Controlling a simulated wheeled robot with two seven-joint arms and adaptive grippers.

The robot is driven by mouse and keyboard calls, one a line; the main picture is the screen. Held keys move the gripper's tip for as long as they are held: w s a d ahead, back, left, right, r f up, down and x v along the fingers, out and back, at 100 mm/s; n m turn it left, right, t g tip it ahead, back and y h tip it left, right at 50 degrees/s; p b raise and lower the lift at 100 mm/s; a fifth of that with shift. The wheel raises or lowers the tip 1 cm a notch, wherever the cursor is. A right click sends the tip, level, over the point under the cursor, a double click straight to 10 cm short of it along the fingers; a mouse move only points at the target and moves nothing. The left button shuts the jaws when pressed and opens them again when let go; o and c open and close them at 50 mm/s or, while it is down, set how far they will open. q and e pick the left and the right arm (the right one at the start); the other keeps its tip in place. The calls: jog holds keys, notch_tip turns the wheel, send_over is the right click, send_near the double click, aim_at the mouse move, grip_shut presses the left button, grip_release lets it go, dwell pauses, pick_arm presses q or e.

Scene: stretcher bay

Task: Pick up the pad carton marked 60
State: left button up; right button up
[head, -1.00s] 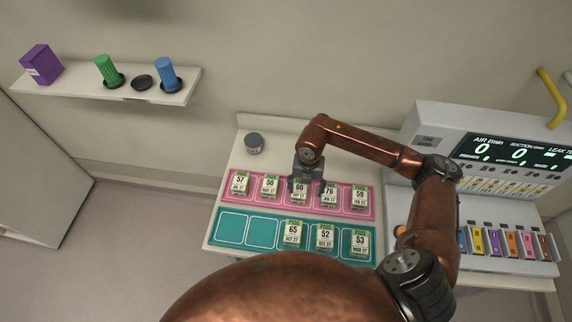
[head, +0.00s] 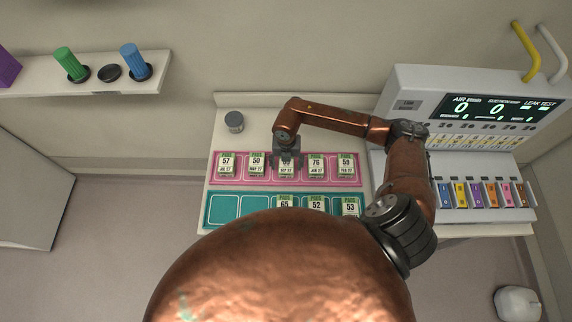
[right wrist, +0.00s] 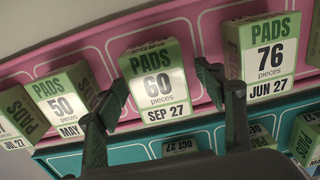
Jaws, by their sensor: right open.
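The pad carton marked 60 (head: 286,171) stands in the middle slot of the pink tray (head: 213,171), partly covered by my right gripper (head: 287,160) in the head view. In the right wrist view the carton (right wrist: 158,87) shows its green PADS top band and the label 60 pieces, SEP 27. My right gripper (right wrist: 162,86) is open, with one dark finger toward each side of this carton and nothing held. I cannot tell how deep the fingertips are beside it. My left gripper is not in view.
Cartons 50 (head: 256,165) and 76 (head: 316,167) flank it closely; 57 and 59 stand farther out. The teal tray (head: 225,209) in front holds 65, 52 and 53 and has empty slots at left.

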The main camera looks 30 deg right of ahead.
jog(key=shift+s, duration=0.1)
jog(key=shift+w+f, duration=0.1)
jog(key=shift+w, duration=0.1)
jog(key=shift+c, duration=0.5)
jog(key=shift+s, duration=0.1)
jog(key=c, duration=1.2)
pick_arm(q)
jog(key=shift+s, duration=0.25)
pick_arm(e)
jog(key=shift+c, duration=0.5)
